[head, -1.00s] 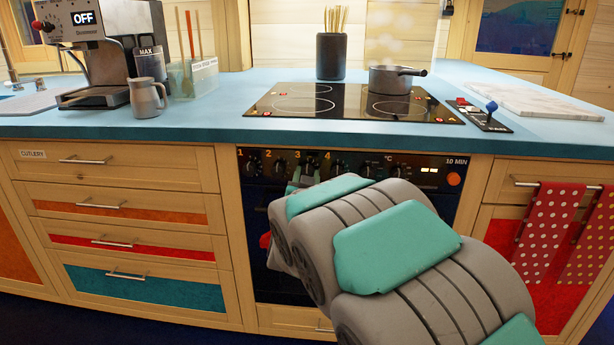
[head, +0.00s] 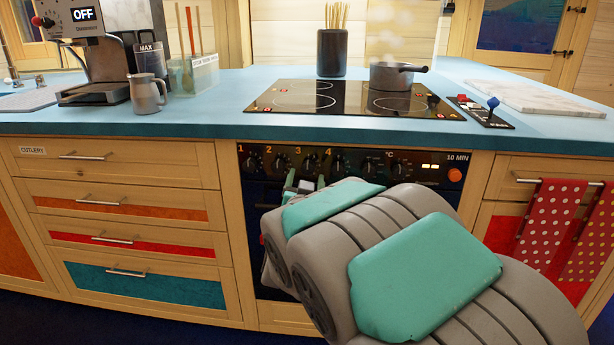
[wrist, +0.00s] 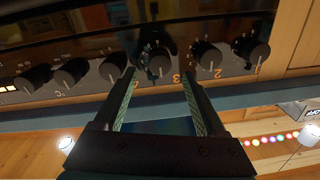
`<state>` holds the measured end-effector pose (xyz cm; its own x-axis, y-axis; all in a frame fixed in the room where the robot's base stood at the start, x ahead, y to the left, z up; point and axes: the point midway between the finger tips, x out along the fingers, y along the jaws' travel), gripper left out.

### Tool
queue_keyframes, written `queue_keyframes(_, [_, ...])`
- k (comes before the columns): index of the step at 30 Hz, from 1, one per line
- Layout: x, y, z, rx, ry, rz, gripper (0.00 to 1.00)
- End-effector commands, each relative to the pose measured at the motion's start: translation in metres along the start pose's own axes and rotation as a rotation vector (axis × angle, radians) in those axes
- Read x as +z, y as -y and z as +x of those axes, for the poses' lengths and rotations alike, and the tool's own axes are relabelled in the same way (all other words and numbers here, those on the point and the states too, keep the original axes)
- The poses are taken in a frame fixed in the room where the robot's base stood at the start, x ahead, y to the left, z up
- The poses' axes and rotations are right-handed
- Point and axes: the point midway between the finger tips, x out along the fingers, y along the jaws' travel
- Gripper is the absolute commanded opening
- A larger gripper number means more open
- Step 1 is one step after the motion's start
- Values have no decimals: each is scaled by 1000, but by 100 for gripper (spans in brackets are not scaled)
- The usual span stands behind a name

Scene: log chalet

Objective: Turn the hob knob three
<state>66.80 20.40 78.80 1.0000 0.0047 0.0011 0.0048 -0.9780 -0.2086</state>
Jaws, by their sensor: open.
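Hob knob three (wrist: 158,65) is a dark round knob on the oven's control panel. In the wrist view, which shows the panel upside down, its label 3 is beside it. My gripper (wrist: 158,71) is open, with one fingertip on each side of knob three; I cannot tell whether either touches it. In the head view, knob three (head: 308,162) shows just above my gripper (head: 304,184), which is partly hidden by my arm.
Knob two (wrist: 208,55) and knob four (wrist: 113,67) sit close on either side. The blue counter edge (head: 350,134) overhangs the panel. A grey saucepan (head: 391,76) stands on the black hob (head: 345,98). Spotted towels (head: 551,225) hang at the right.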

Motion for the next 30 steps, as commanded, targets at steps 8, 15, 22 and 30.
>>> queue_keyframes(8, [2, 0, -32, -1, 3, -1, 73])
queue_keyframes(15, [1, 0, -36, -1, 2, -1, 73])
queue_keyframes(22, [2, -2, -36, -1, 13, 0, 73])
queue_keyframes(30, [36, -27, -56, -30, 289, 8, 73])
